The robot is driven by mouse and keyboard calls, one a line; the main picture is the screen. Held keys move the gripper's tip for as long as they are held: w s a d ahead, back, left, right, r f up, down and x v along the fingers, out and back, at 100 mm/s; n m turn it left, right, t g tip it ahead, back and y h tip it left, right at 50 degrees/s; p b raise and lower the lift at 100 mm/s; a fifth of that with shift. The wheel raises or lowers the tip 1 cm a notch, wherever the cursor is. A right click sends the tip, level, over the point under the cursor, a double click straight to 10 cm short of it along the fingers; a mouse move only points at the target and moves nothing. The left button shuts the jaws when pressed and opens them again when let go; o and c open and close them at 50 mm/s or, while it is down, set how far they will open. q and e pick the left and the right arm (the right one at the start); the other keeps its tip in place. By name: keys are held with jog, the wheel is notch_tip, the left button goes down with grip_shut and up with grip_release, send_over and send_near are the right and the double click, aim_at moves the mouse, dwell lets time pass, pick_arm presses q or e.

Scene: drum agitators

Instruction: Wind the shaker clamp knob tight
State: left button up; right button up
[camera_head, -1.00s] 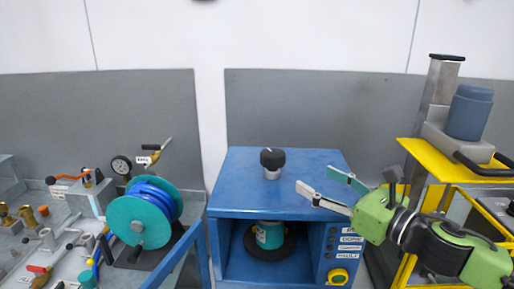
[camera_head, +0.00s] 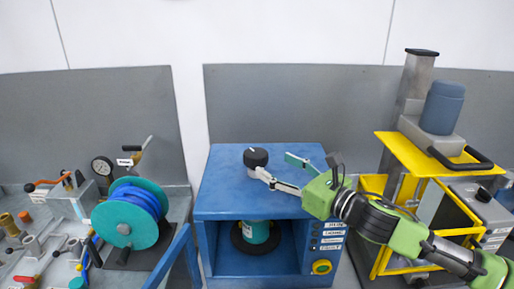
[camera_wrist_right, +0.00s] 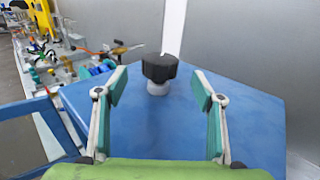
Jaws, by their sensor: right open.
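The black clamp knob (camera_head: 255,157) stands on a short grey stem on top of the blue shaker cabinet (camera_head: 225,205). My right gripper (camera_head: 276,167) is open, with its fingers close to the knob's right side in the head view. In the right wrist view the knob (camera_wrist_right: 160,68) shows beyond and between the two open fingertips (camera_wrist_right: 160,88), with nothing held. A teal can (camera_head: 257,232) sits inside the cabinet's open bay below the knob. My left gripper is not in view.
A teal hose reel (camera_head: 125,222) with blue hose stands on the bench at left, among valves and a gauge. A yellow frame (camera_head: 400,150) carrying a blue-grey drum (camera_head: 441,107) stands at right. The cabinet top around the knob is otherwise clear.

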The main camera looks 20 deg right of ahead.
aim_at(264, 159)
jog(key=p+x, duration=0.3)
jog(key=x, duration=0.5)
jog(key=shift+p, duration=0.35)
jog(key=shift+f, duration=0.1)
jog(key=c, duration=1.1)
